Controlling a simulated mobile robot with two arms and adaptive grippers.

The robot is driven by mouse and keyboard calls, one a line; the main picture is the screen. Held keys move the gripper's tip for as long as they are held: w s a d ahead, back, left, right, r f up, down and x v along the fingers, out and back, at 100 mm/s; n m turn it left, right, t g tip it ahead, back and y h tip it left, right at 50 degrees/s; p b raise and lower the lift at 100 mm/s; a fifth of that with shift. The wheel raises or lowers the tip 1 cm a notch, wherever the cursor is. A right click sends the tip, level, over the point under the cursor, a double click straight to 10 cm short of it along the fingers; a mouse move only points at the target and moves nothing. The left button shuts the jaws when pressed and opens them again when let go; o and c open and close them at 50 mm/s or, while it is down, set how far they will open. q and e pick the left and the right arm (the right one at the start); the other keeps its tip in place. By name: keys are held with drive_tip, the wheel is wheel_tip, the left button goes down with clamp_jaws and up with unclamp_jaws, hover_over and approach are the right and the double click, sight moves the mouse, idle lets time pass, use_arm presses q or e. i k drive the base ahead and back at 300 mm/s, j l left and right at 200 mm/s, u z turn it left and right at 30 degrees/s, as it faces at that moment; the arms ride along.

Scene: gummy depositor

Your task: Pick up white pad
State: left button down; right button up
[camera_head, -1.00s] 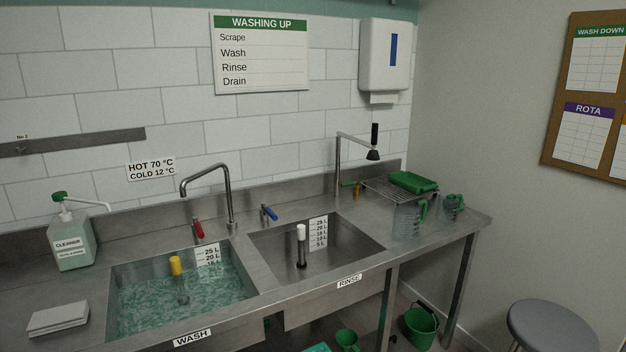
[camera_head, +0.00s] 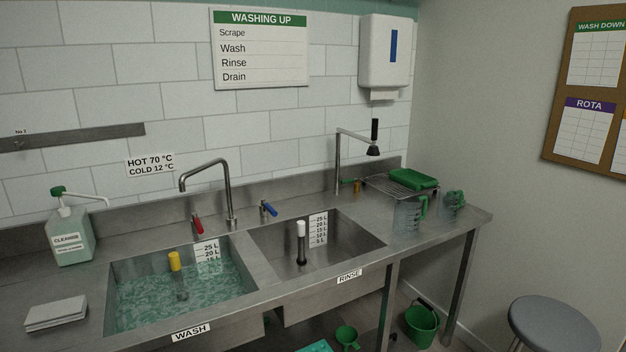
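A stack of flat white pads (camera_head: 56,314) lies on the steel counter at the lower left, left of the wash sink. The top pad lies flat on the stack, and its edges are lined up only roughly with those below. Neither of my grippers shows in the head view, so their positions and openings are not visible.
The wash sink (camera_head: 125,325) holds greenish water and a yellow-topped plug. A cleaner pump bottle (camera_head: 73,236) stands behind the pads. The rinse sink (camera_head: 345,255) looks empty of water. Jugs (camera_head: 409,213) and a draining rack (camera_head: 378,188) are at the right end.

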sight(48, 315)
drive_tip(key=i+j+u, duration=0.1)
drive_tip(key=u, duration=1.35)
drive_tip(key=i+j, duration=0.05)
drive_tip(key=j, duration=0.05)
